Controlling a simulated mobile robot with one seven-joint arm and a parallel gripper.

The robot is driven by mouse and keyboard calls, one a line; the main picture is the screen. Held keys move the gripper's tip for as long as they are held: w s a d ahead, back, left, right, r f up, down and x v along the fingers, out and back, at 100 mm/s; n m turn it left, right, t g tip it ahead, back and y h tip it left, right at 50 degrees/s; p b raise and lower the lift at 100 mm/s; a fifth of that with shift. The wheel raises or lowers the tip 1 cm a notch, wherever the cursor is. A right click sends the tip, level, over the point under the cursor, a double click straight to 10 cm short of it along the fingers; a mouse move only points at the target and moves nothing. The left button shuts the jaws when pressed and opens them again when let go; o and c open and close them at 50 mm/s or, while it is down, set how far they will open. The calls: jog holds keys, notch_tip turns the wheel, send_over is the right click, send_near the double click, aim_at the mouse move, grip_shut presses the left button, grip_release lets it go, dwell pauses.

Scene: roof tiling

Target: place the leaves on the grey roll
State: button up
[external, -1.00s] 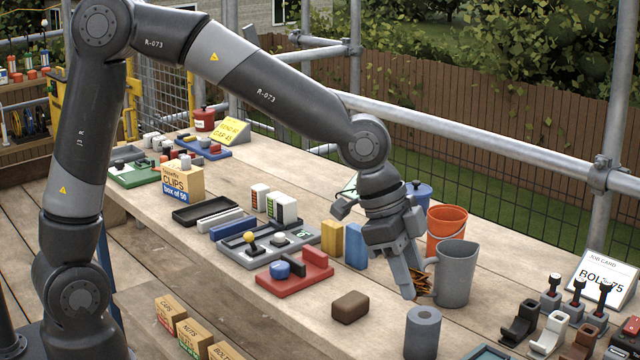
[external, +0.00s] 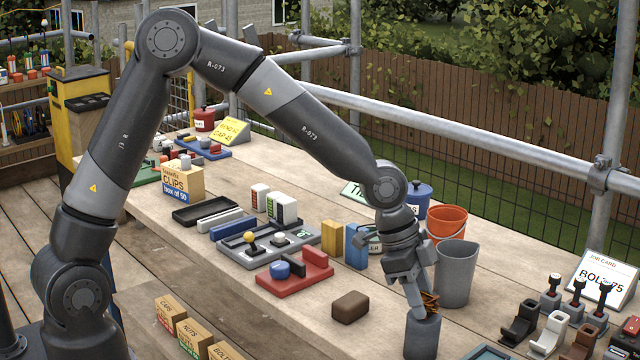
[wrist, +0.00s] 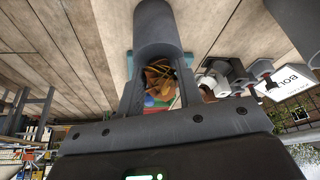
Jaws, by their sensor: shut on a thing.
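The leaves (external: 431,300) are a small brown-orange clump. My gripper (external: 426,304) is shut on them and points down. The grey roll (external: 422,338) stands upright near the front of the bench. The leaves and fingertips are right at the roll's top end, which they partly hide. I cannot tell whether the leaves touch it. In the wrist view the leaves (wrist: 160,76) show between my two fingers, with a grey cylinder, seemingly the roll (wrist: 154,30), just beyond them.
A grey jug (external: 455,272) stands close behind my gripper, with an orange bucket (external: 446,222) behind it. A brown block (external: 350,306) lies to the left. Several levers and clamps, including a black one (external: 520,322), stand to the right. Bare bench lies between block and roll.

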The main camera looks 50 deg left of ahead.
jog(key=o, duration=0.9)
jog(key=v, duration=1.2)
jog(key=s+a+r+n+t+y, duration=0.1)
jog(key=s+a+r+n, duration=0.15)
jog(key=a, duration=0.35)
jog(key=s+a+r+n+t+y, duration=0.1)
jog(key=s+a+n+y, duration=0.15)
jog(key=a, duration=0.35)
jog(key=s+a+r+n, duration=0.2)
jog(key=s+a, duration=0.2)
jog(key=a, duration=0.2)
jog(key=s+a+n, duration=0.2)
jog(key=s+a, duration=0.2)
jog(key=s+a+n+t, duration=0.1)
jog(key=s+a+n, duration=0.1)
jog(key=s+a, duration=0.1)
jog(key=s+a+r+n, duration=0.1)
jog(key=s+a+n, duration=0.1)
jog(key=s+a, duration=0.2)
jog(key=shift+s+a+t+y, duration=0.2)
jog(key=shift+s, duration=0.25)
jog(key=shift+s+a+t+y, duration=0.15)
jog(key=shift+s+t, duration=0.05)
jog(key=shift+s, duration=0.25)
